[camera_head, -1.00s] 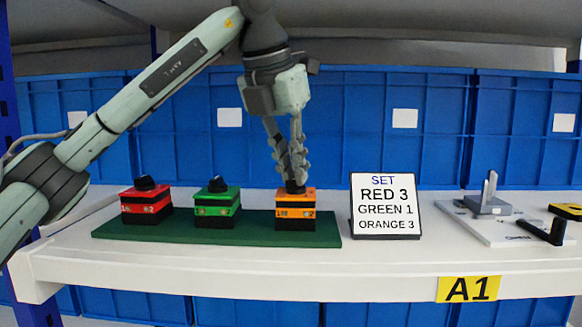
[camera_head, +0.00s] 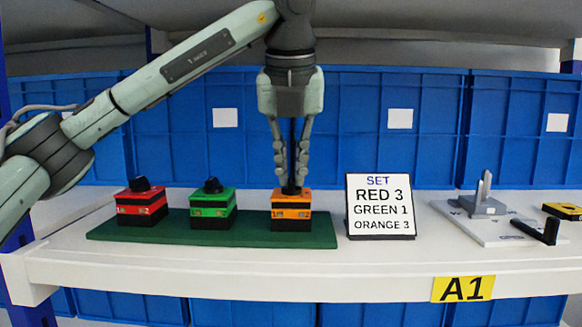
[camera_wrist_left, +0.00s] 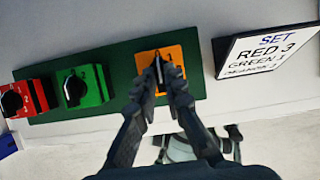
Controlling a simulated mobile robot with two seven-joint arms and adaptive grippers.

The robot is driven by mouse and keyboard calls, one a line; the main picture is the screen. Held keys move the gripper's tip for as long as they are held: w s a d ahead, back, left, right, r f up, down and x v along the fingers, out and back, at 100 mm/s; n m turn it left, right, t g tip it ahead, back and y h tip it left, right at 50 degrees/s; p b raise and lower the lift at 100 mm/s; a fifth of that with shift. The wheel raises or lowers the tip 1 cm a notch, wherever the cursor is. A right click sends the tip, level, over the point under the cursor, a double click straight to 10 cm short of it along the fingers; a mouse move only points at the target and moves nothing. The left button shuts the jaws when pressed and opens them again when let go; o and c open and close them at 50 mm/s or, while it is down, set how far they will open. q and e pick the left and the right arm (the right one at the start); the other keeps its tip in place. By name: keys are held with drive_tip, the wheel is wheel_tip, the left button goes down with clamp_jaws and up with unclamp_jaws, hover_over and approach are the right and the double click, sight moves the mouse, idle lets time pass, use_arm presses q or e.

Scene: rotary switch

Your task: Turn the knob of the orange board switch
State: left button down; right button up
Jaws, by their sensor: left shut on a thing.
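The orange switch (camera_head: 291,205) stands at the right end of a green board (camera_head: 262,237). Its dark knob is mostly hidden between the fingertips of my left gripper (camera_head: 291,185), which points straight down and is shut on it. In the left wrist view the fingers of my left gripper (camera_wrist_left: 162,78) close over the knob on the orange top (camera_wrist_left: 146,62). The red switch (camera_head: 141,202) and green switch (camera_head: 213,205) stand to the left with black knobs on top. A white sign (camera_head: 380,207) reads SET, RED 3, GREEN 1, ORANGE 3. My right gripper is not in view.
A grey fixture plate (camera_head: 497,224) with an upright bracket and a black handle (camera_head: 548,232) lies at the right. A yellow item (camera_head: 564,211) sits at the far right. Blue bins (camera_head: 390,150) stand behind. The white shelf's front edge bears an A1 label (camera_head: 463,289).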

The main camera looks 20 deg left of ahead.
sight(292, 181)
use_arm(q)
drive_tip(key=c, duration=1.6)
unclamp_jaws()
drive_tip(key=shift+s+r, duration=0.15)
drive_tip(key=shift+r, duration=0.35)
drive_tip(key=shift+s+d+r, duration=0.15)
drive_tip(key=shift+s+r, duration=0.3)
drive_tip(key=shift+r, duration=0.05)
drive_tip(key=shift+s+d+r, duration=0.15)
drive_tip(key=shift+s+r, duration=0.25)
drive_tip(key=shift+r, duration=0.1)
drive_tip(key=s+d, duration=0.3)
drive_tip(key=s, duration=0.7)
drive_tip(key=shift+s, duration=0.3)
drive_tip(key=shift+d+f, duration=0.1)
